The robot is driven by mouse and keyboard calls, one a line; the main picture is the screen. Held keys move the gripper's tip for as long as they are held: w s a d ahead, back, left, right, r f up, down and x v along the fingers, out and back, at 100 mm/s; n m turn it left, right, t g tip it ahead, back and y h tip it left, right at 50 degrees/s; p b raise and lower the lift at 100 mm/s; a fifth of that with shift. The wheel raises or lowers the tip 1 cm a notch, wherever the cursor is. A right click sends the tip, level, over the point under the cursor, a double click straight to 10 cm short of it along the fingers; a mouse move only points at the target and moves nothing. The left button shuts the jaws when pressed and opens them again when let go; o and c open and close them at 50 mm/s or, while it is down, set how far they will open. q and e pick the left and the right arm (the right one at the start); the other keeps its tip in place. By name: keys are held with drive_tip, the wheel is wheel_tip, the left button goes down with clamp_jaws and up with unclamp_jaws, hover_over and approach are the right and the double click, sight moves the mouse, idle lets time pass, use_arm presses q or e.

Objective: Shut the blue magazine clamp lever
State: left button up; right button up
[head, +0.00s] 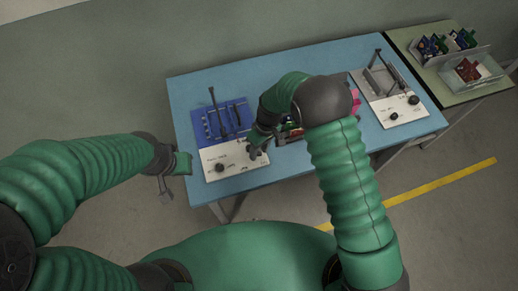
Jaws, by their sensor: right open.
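The blue magazine fixture (240,107) sits on the left part of the blue table, with a white front panel (217,161). Its clamp lever (213,100) is a dark rod that stands up at the fixture's left side. My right gripper (257,152) is open over the right end of the white panel, to the right of and nearer than the lever. I cannot tell whether it touches the panel. My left gripper (167,188) hangs in front of the table's left edge, apart from the fixture; its jaw opening is too small to judge.
The blue table (200,84) also bears a grey fixture (382,80) with an upright lever at the right. Small coloured parts (291,133) lie partly hidden behind my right arm. A green side table (430,37) holds bins of boards. A yellow line (440,178) crosses the floor.

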drive_tip(key=shift+d, duration=0.15)
drive_tip(key=shift+c, duration=0.9)
drive_tip(key=c, duration=0.5)
use_arm(q)
drive_tip(key=shift+s, duration=0.1)
use_arm(e)
clamp_jaws()
